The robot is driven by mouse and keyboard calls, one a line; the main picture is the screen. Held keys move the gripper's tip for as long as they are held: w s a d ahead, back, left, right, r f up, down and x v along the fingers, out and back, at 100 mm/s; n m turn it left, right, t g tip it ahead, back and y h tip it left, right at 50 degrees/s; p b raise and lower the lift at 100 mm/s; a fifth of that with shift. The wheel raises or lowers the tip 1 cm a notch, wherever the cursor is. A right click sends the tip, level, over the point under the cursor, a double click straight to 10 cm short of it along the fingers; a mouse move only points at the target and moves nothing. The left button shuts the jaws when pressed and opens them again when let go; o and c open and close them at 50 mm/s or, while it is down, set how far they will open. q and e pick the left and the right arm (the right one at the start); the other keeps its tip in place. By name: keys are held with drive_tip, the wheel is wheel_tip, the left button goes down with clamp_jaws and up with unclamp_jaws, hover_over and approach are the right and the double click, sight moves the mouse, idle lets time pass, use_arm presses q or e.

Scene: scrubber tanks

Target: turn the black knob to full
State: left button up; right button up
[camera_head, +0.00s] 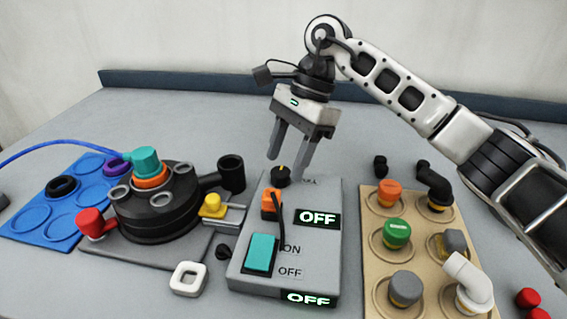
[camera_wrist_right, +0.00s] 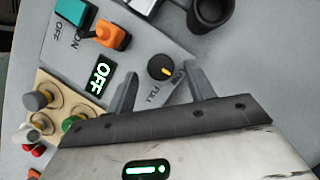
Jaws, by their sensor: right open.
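The black knob (camera_head: 281,175) with a yellow pointer mark sits at the far end of a grey control box (camera_head: 330,262). In the right wrist view the knob (camera_wrist_right: 161,68) lies between and beyond my fingers, with the word FULL printed near it. My right gripper (camera_head: 288,166) is open above the knob, pointing down. In the wrist view its fingers (camera_wrist_right: 160,88) stand apart on either side, and no contact with the knob shows. The box also has an orange switch (camera_head: 270,204), a teal rocker (camera_head: 261,254) and two displays reading OFF (camera_head: 318,218). My left gripper is out of view.
Left of the box stands a black round tank top (camera_head: 155,215) with coloured caps and a side pipe, beside a blue tray (camera_head: 28,232). On the right is a tan board (camera_head: 375,285) with several caps and elbows. A white square ring (camera_head: 188,279) lies in front.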

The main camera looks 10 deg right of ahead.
drive_tip(key=shift+x, duration=1.05)
drive_tip(key=c, duration=1)
drive_tip(key=shift+o, duration=0.2)
